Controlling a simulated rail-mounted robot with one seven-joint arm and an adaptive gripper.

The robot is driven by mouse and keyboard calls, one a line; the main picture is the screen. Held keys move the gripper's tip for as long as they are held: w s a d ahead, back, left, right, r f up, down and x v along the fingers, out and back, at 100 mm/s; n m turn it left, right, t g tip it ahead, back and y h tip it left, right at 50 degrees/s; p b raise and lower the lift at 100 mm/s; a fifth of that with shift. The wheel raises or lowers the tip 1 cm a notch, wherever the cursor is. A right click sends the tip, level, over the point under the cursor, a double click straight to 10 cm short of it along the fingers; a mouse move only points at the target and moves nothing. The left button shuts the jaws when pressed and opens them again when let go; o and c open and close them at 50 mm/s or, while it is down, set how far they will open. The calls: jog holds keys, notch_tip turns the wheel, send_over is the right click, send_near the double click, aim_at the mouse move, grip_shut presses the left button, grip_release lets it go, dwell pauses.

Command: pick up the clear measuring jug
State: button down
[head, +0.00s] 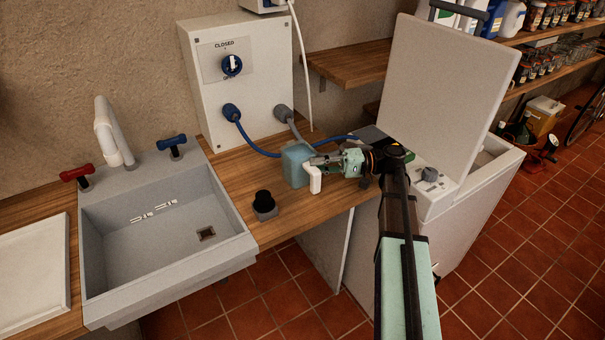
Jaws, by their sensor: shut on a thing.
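The clear measuring jug (295,166) looks bluish and see-through, and is upright over the wooden worktop between the sink and the white top-opening machine. My gripper (319,163) comes in from the right and is shut on the jug at its right side. A white angled piece (315,181) shows just below the fingers; I cannot tell if it is the jug's handle. The fingertips are partly hidden. I cannot tell whether the jug's base touches the worktop.
A black knob on a grey base (264,205) stands on the worktop (240,185) front left of the jug. A blue hose (259,150) runs behind the jug from the white wall box (212,100). The sink (150,245) is left; the white machine's raised lid (440,90) stands right.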

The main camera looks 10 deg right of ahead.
jog(key=shift+r, duration=0.1)
notch_tip(320, 180, up, 20)
jog(key=b, duration=0.2)
dwell(0.6)
dwell(1.5)
